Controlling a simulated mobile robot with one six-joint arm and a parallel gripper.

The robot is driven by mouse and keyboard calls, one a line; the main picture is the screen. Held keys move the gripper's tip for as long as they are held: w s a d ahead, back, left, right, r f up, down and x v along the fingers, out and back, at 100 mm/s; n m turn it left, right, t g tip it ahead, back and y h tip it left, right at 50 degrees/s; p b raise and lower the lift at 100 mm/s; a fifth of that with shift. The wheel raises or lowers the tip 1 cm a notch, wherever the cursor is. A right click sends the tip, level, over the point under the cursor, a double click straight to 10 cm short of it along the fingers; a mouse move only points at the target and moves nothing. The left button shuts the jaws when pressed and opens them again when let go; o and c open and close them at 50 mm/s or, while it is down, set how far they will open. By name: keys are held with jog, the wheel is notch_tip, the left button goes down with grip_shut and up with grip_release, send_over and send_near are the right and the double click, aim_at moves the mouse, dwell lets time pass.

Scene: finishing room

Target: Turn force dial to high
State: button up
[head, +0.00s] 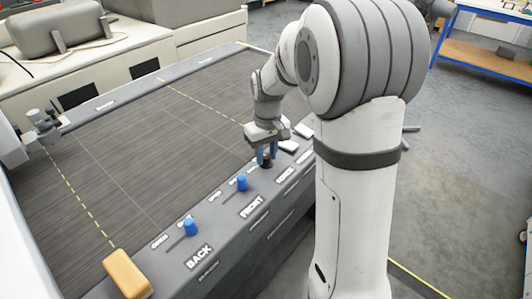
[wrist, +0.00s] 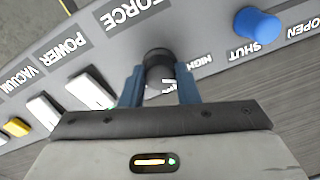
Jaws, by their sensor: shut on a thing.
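The force dial (wrist: 158,62) is a dark round knob on the grey panel, below the FORCE label (wrist: 133,15) in the wrist view. The HIGH label (wrist: 200,61) is just to its right. A white mark shows low on the dial, partly hidden, so I cannot tell its exact setting. My gripper (wrist: 160,84) has its two blue fingers on either side of the dial and is shut on it. In the head view my gripper (head: 267,155) points down over the dial, which is mostly hidden there.
A blue FRONT knob (head: 242,183) and a blue BACK knob (head: 190,226) stand on the same panel. An orange block (head: 127,274) sits at the near corner.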

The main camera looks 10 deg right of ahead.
aim_at(267, 155)
jog(key=o, duration=1)
jog(key=shift+c, duration=0.2)
jog(key=shift+d+r, duration=0.1)
jog(key=shift+r, duration=3.8)
